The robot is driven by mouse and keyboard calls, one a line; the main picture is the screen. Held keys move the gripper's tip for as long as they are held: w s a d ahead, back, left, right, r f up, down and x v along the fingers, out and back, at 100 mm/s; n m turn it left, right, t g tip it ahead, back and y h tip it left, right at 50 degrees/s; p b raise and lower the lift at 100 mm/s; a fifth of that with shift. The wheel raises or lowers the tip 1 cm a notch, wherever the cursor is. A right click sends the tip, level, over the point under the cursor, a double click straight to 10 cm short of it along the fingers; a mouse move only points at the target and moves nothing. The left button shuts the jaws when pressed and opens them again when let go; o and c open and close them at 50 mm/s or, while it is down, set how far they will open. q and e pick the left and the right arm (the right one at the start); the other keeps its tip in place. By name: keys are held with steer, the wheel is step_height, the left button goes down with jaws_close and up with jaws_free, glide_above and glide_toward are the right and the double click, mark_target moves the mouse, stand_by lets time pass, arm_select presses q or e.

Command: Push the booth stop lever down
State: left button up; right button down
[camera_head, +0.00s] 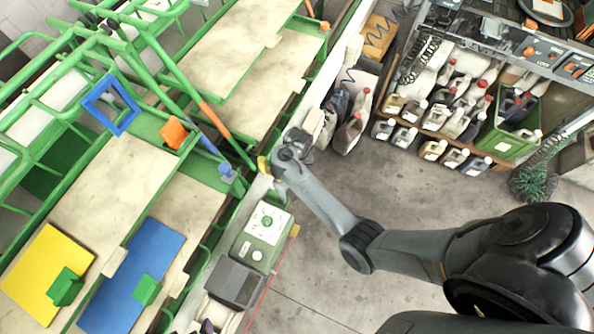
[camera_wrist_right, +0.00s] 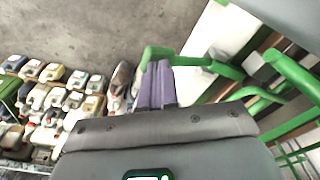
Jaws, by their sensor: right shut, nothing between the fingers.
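My right arm reaches in from the right in the head view, and its wrist is beside the green machine frame. My right gripper shows in the right wrist view (camera_wrist_right: 157,66), with its two purple fingers shut together and nothing between them. A green bar (camera_wrist_right: 190,57) with a bent end runs just beyond and beside the fingertips; I cannot tell whether they touch. In the head view, a long bar with an orange part (camera_head: 213,120) slopes down towards my wrist, and a small yellow piece (camera_head: 262,165) sits at its lower end. I cannot tell which of these is the stop lever.
A grey-green control box (camera_head: 262,232) with a round dial stands below my wrist. Shelves with several bottles (camera_head: 455,110) are at the upper right. Panels, yellow (camera_head: 45,270) and blue (camera_head: 140,275), lie on the machine's beds. The grey floor (camera_head: 330,285) is open.

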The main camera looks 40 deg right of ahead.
steer(key=shift+f, duration=0.25)
stand_by(0.3)
step_height(320, 180, down, 3)
steer(key=shift+b, duration=1.2)
steer(key=shift+r, duration=0.1)
steer(key=shift+s+a+r+p, duration=0.15)
steer(key=shift+r+p, duration=0.1)
steer(key=shift+p, duration=0.3)
steer(key=shift+s+a+r+p, duration=0.25)
steer(key=shift+s+a+p, duration=0.5)
steer(key=shift+s+p, duration=0.4)
steer(key=shift+w, duration=0.1)
